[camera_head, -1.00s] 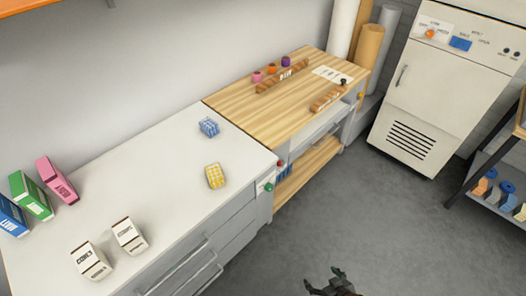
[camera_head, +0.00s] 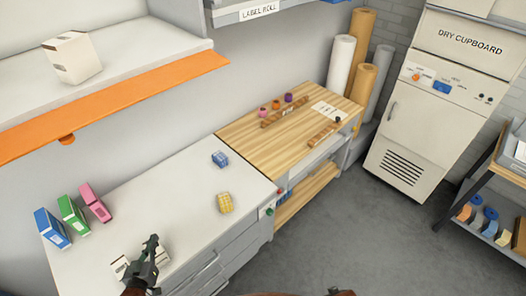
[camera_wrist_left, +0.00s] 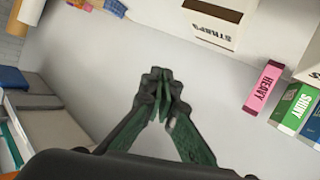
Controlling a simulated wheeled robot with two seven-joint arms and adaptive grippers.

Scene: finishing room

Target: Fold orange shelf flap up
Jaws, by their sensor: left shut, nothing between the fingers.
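The orange shelf flap (camera_head: 120,95) runs along the front edge of the white shelf (camera_head: 130,58) at the upper left of the head view. It slopes down from that edge, with a small orange tab (camera_head: 66,139) under it. My left gripper (camera_head: 153,241) is below the flap, apart from it, over the white counter in the head view. In the left wrist view its green-grey fingers (camera_wrist_left: 162,86) are together, with nothing between them. Only a dark bit of my right gripper (camera_head: 335,291) shows at the bottom edge; its jaws are cut off.
A cream box (camera_head: 72,58) stands on the shelf. Blue (camera_head: 52,228), green (camera_head: 73,215) and pink (camera_head: 95,203) boxes stand on the white counter (camera_head: 165,207). My left gripper partly hides cream boxes (camera_head: 122,267). Bare wall lies between counter and flap.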

